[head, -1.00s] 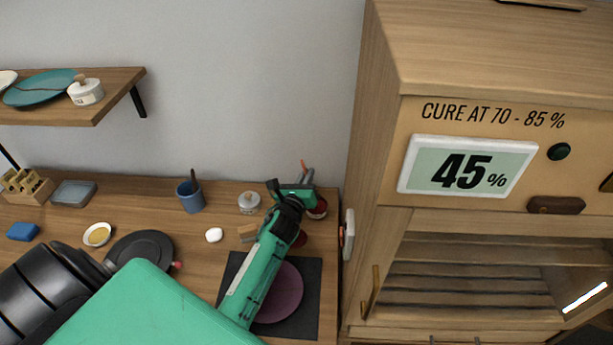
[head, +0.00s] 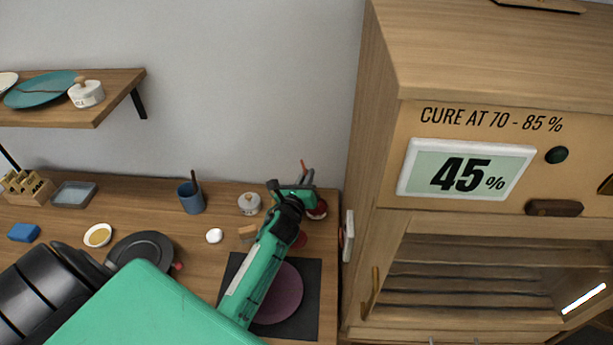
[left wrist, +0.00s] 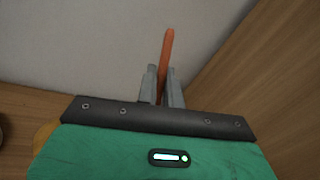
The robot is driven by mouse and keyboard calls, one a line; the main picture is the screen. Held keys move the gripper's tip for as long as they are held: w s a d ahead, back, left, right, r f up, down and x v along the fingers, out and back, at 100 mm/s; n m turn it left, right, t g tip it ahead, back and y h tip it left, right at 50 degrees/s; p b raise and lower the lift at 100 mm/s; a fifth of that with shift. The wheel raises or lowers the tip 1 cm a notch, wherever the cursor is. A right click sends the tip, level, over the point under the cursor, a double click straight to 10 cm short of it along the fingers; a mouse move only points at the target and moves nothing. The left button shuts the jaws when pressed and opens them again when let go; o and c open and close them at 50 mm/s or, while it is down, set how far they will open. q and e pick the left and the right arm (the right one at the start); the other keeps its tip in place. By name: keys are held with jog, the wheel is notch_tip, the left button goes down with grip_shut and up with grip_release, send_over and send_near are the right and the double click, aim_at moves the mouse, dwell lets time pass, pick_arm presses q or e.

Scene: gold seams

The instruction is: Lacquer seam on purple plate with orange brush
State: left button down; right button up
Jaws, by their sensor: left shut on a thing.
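The purple plate (head: 284,297) lies on a dark mat (head: 305,325) at the right end of the bench, partly hidden by my left arm. My left gripper (head: 305,178) is beyond the plate, near the back right of the bench. Its fingers are shut on the orange brush (left wrist: 166,55), whose handle stands up between the fingertips in the left wrist view; the handle tip also shows in the head view (head: 303,165). The brush's bristles are hidden. The seam on the plate is not clearly visible. My right gripper is not in view.
Red round items (head: 318,211) stand by the gripper. A wooden cabinet (head: 358,180) reading 45% borders the bench on the right. A lidded white jar (head: 249,204), a blue cup (head: 190,198), a small yellow-filled dish (head: 97,235) and a dark round turntable-like disc (head: 147,247) stand further left.

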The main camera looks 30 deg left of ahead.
pick_arm(q)
jog(key=shift+r+p, duration=2.4)
jog(key=shift+r, duration=0.9)
